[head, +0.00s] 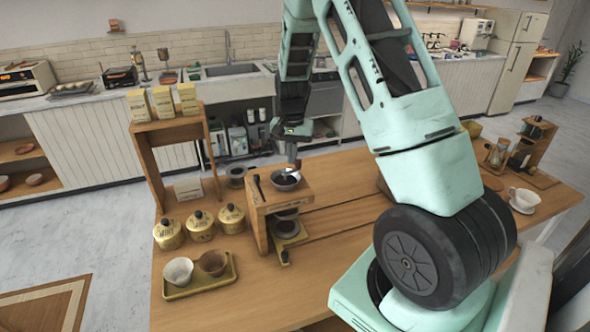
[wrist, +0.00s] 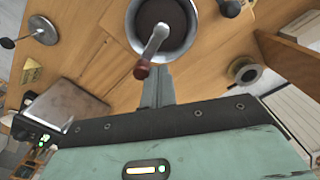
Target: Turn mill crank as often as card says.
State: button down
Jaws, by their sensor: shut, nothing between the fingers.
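The mill (head: 265,214) is a wooden box on the table with a dark metal bowl (head: 287,181) on top. In the wrist view the bowl (wrist: 181,40) shows from above, with the grey crank (wrist: 156,42) across it and its red-brown knob (wrist: 141,70) at the near rim. My gripper (head: 292,150) points down just above the bowl. Its fingers (wrist: 158,84) are shut and empty beside the knob; whether they touch it I cannot tell. A small pale card (head: 188,190) stands in the wooden shelf left of the mill; its writing is too small to read.
Several yellow canisters (head: 201,225) stand left of the mill, and a tray (head: 205,287) with two cups lies in front. The wooden shelf (head: 150,160) with boxes on top rises behind. A white cup (head: 523,198) stands at the far right.

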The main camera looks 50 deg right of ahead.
jog(key=shift+s, duration=0.45)
jog(key=shift+w+d, duration=0.1)
jog(key=shift+w, duration=0.15)
jog(key=shift+w+d, duration=0.15)
jog(key=shift+w, duration=0.15)
notch_tip(320, 180, up, 7)
jog(key=p, duration=0.5)
dwell(0.4)
